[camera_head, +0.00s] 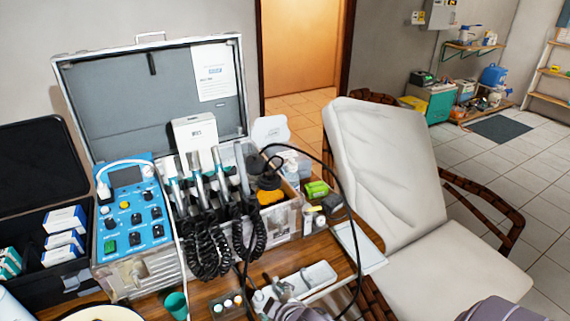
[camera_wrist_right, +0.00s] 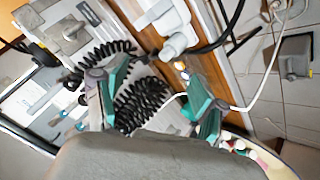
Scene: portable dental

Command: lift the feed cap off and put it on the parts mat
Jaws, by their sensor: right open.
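My right gripper (camera_wrist_right: 155,95) shows in the right wrist view with its two teal-and-grey fingers spread apart and nothing between them. I cannot pick it out in the head view, and my left gripper is not in view. I cannot identify the feed cap with certainty. A white and grey fitting (camera_wrist_right: 175,45) lies beyond the fingertips, near a black hose; grey fittings (camera_head: 282,288) also show at the table front in the head view, beside a white tray (camera_head: 318,275). A pale flat sheet (camera_head: 362,250) lies at the table's right edge; I cannot tell whether it is the parts mat.
The open metal case holds a blue control panel (camera_head: 135,215) and several handpieces with coiled black cords (camera_head: 205,250). A black hose (camera_head: 340,195) loops over the table's right side. A teal cup (camera_head: 175,305) stands in front. A white reclining chair (camera_head: 390,175) is at right.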

